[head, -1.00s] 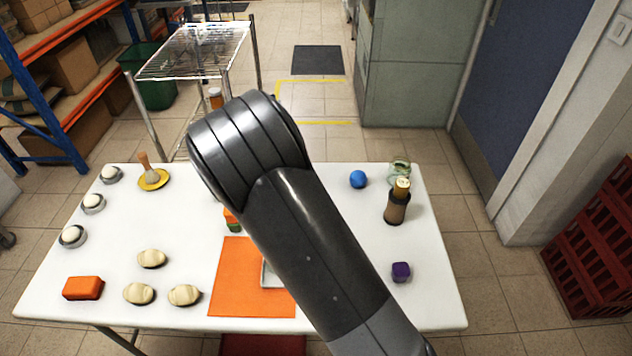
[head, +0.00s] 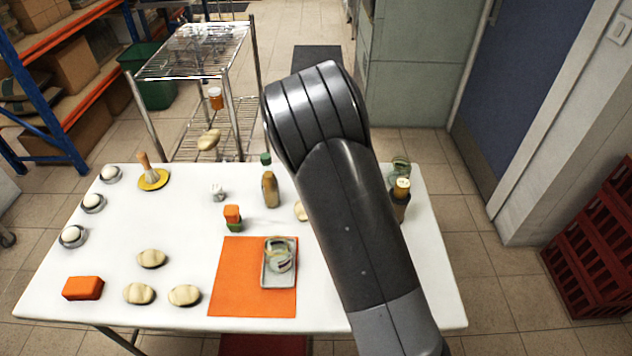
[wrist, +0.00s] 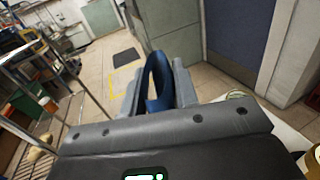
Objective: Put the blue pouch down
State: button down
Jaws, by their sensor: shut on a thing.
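In the wrist view, my gripper (wrist: 158,90) is shut on the blue pouch (wrist: 158,72), which stands up between the two fingers. The pouch is held up, with floor and a grey cabinet behind it in that view. In the head view my arm hides the gripper and the pouch. The white table (head: 330,312) lies below, its right part partly covered by my arm.
An orange mat (head: 232,292) bears a grey tray (head: 276,284) with a glass jar. Behind stand a green-capped bottle (head: 270,188) and an orange-and-green block (head: 233,218). Several pale rolls (head: 152,258) lie left. A wire rack (head: 190,70) stands beyond the table.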

jog(key=shift+f, duration=0.35)
jog(key=w+a+f, duration=0.4)
jog(key=a+f, duration=0.7)
jog(key=shift+f, duration=0.2)
jog(key=c, duration=1.1)
grip_release()
